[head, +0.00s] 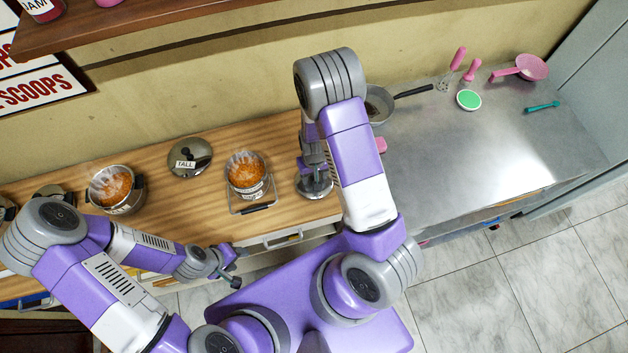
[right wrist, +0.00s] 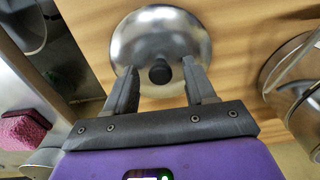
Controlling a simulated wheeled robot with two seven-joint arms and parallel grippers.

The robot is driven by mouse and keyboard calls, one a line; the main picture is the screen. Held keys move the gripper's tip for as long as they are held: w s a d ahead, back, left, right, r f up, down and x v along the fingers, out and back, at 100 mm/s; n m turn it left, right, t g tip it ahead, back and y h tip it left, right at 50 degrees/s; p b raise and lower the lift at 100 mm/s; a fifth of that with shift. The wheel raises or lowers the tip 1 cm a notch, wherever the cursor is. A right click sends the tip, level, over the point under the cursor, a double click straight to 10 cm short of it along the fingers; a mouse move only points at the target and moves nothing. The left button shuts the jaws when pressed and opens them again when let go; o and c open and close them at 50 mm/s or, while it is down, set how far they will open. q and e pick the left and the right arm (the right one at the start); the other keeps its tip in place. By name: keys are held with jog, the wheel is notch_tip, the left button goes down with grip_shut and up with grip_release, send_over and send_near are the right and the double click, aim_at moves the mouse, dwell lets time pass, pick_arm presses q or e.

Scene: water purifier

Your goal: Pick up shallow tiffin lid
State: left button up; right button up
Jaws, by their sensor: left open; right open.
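A round shiny metal lid (right wrist: 150,35) with a black knob (right wrist: 160,73) lies on the wooden counter in the right wrist view. In the head view, part of this lid (head: 316,188) shows below my right gripper (head: 313,168), which my arm partly hides. In the right wrist view my right gripper (right wrist: 158,68) is open, with its fingers on either side of the knob; its height above the lid is hard to tell. No label shows on this lid. My left gripper (head: 238,268) is open and empty in front of the counter edge.
A lid labelled TALL (head: 190,157) lies on the counter. A pot of orange food (head: 247,175) stands on a small tray (head: 262,208), and another pot (head: 118,190) stands further left. A pan (head: 380,104) and pink sponge (head: 381,146) are right of my arm.

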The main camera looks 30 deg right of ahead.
grip_shut()
dwell(0.3)
jog(key=shift+r, duration=0.2)
